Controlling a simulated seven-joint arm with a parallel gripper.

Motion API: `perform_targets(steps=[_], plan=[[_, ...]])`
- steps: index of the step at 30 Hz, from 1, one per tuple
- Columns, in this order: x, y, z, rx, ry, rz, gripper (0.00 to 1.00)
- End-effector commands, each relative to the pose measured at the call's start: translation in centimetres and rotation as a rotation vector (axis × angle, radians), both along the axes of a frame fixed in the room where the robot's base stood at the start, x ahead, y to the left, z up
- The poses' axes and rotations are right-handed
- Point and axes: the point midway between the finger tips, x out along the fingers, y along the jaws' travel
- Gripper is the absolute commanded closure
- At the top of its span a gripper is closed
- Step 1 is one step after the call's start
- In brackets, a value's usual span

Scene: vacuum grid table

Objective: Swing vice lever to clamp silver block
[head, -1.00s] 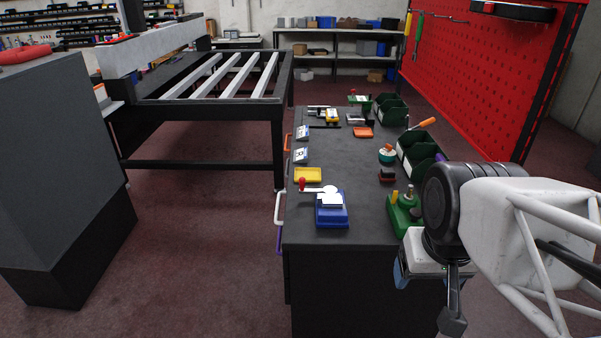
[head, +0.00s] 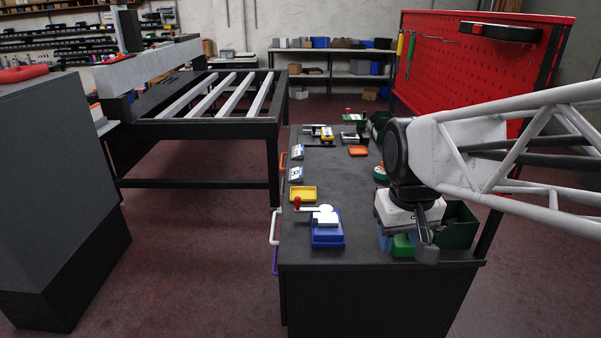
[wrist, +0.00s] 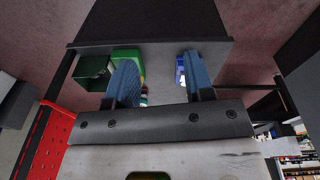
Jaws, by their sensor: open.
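A blue vice (head: 327,238) stands near the front left of the dark bench. A pale, silvery block or round part (head: 325,215) is on its top; which is hard to tell at this size. Its lever (head: 309,208) points left and ends in a red knob (head: 297,203). In the wrist view, part of a blue thing, probably this vice (wrist: 180,70), shows beside the right finger. My gripper (wrist: 160,74) is open and empty, its two blue fingers well apart. In the head view it hangs over the bench, right of the vice, its fingers partly hidden.
A green fixture (head: 403,246) sits below my gripper, with a green bin (head: 460,226) to its right. A yellow tray (head: 302,194) lies behind the vice. An orange tray (head: 358,151) and other small fixtures are farther back. The bench middle is mostly clear.

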Motion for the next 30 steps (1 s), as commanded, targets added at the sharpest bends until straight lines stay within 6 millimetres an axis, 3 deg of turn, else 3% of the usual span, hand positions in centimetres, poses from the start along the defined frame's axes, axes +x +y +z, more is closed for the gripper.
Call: perform_targets(steps=[16, 30], plan=[[11.2, 2.8, 0.8, -0.047, 0.115, 0.152, 0.52], [20.7, 6.2, -0.7, -0.086, 0.212, 0.280, 0.52]])
